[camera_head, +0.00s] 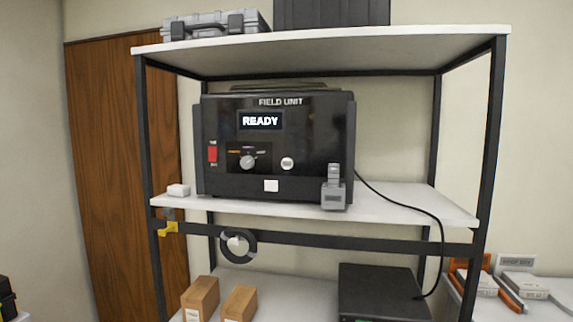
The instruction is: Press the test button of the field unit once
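The black field unit (320,130) stands on the middle shelf, its front facing me. Its display (261,121) reads READY. A red rocker switch (213,154) is at the left of the front, and a selector knob (248,162) is right of it. A round pale button (287,163) sits right of the knob; its marking is too small to read, so I cannot confirm that it is the test button. A white square (271,185) is low on the front. Neither of my grippers is in view.
A grey device (334,192) stands before the unit's right corner. A small white block (178,190) is on the middle shelf (400,203). A cable runs down to a black box (380,290). Two brown boxes (200,297) are below. A cut-off dark object (6,300) is at lower left.

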